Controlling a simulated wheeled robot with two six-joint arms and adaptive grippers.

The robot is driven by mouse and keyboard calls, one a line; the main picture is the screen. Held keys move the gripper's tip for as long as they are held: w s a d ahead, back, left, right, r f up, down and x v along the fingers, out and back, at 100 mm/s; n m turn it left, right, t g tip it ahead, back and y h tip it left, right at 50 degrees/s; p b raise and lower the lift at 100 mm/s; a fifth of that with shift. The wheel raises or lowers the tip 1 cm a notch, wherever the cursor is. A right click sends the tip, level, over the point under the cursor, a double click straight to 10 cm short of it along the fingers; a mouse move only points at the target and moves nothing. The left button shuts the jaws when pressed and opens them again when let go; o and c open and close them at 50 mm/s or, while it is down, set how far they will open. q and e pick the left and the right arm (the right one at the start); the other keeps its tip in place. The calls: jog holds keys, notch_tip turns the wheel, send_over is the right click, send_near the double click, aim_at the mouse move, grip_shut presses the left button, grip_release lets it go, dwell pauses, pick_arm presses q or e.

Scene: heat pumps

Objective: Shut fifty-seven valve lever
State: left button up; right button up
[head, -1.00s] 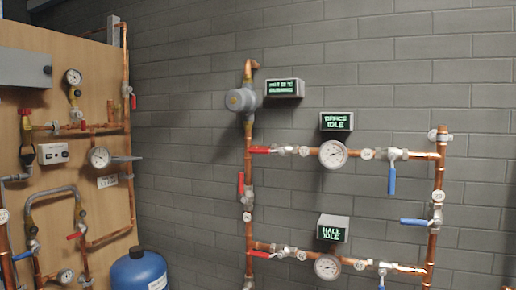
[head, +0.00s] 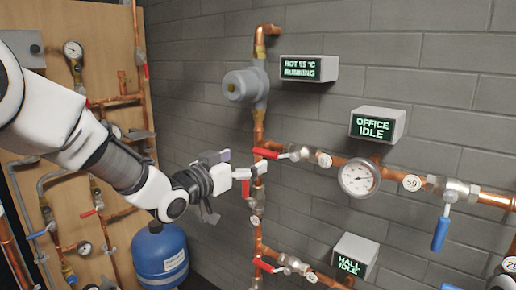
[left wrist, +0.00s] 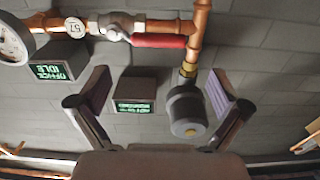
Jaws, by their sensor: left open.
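The valve with the round tag 57 (left wrist: 75,26) has a red lever (left wrist: 160,41) that lies along the horizontal copper pipe and reaches to the vertical pipe. In the head view this red lever (head: 267,153) points left from its valve body (head: 297,153); the tag there is too small to read. My left gripper (head: 245,166) is open and empty, just left of and below the lever in the head view. In the left wrist view its two fingers (left wrist: 160,97) are spread, with the lever beyond them near the top. My right gripper is not in view.
A grey pump (head: 245,86) sits on the vertical pipe above the lever. A second red lever (head: 246,188) is close below my gripper. The office gauge (head: 359,178) and display (head: 377,124) are to the right. A blue tank (head: 160,255) stands below my arm.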

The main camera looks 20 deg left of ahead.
aim_at(264, 154)
pick_arm(q)
jog(key=x, duration=0.2)
jog(key=p+x, duration=0.1)
jog(key=x, duration=0.1)
jog(key=p+x, duration=0.1)
jog(key=x, duration=0.1)
jog(key=shift+w+d+f, duration=0.15)
jog(key=shift+d+f, duration=0.1)
jog(key=shift+w, duration=0.15)
jog(key=shift+s+a, duration=0.15)
jog(key=shift+s, duration=0.15)
jog(key=shift+w, duration=0.1)
jog(key=c, duration=1.3)
jog(key=shift+s+r, duration=0.15)
jog(key=shift+s, duration=0.05)
jog(key=c, duration=0.4)
